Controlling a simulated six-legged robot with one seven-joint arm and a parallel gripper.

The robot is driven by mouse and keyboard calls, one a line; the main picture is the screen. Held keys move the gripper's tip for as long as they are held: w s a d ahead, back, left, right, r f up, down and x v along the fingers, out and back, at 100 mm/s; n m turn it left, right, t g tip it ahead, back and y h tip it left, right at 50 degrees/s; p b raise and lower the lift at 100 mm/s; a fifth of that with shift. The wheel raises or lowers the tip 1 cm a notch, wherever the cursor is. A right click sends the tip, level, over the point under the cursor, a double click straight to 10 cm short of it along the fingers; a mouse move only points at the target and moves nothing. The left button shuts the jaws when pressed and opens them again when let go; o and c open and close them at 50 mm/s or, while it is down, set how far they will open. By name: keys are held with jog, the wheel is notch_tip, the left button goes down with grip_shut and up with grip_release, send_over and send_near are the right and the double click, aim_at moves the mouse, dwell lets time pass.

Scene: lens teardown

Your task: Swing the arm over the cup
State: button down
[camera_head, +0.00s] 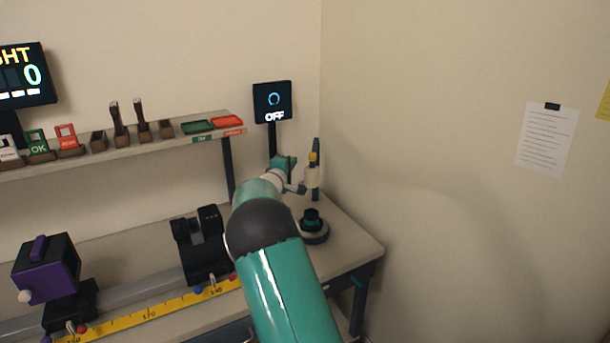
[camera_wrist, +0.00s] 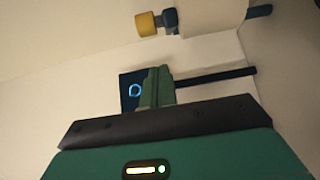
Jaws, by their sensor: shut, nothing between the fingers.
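A dark round cup-like piece (camera_head: 312,225) with a teal inner ring stands on the right end of the bench; I take it to be the cup. My teal arm reaches up the middle of the head view, and my gripper (camera_head: 285,164) is beyond and above the cup, a little to its left. In the wrist view my gripper (camera_wrist: 156,88) shows its green fingers together and empty. The cup is not visible in the wrist view.
A cream cylinder with a yellow top (camera_head: 312,172) stands close right of my gripper. A dark screen reading OFF (camera_head: 273,102) is behind it. A shelf (camera_head: 150,140) with small items runs left. The wall is close on the right.

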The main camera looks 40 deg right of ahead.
jog(key=s+a, duration=0.1)
jog(key=s, duration=0.8)
jog(key=shift+a, duration=0.35)
jog(key=shift+r, duration=0.15)
jog(key=s+a+r+m+g+y, duration=0.2)
jog(key=s+a+m+g, duration=0.15)
jog(key=s, duration=0.55)
jog(key=s+a+r+m+g+y, duration=0.25)
jog(key=s+a+m, duration=0.2)
jog(key=s, duration=0.45)
jog(key=s+a+f+y, duration=0.1)
jog(key=s+a+y, duration=0.4)
jog(key=s+a, duration=0.5)
jog(key=s+a+f+n+t+y, duration=0.1)
jog(key=s+a+y, duration=0.4)
jog(key=s+a, duration=0.5)
jog(key=a+f, duration=0.1)
jog(key=a, duration=0.6)
jog(key=shift+s+t, duration=0.25)
jog(key=shift+t, duration=0.05)
jog(key=shift+a+y, duration=0.15)
jog(key=shift+y, duration=0.1)
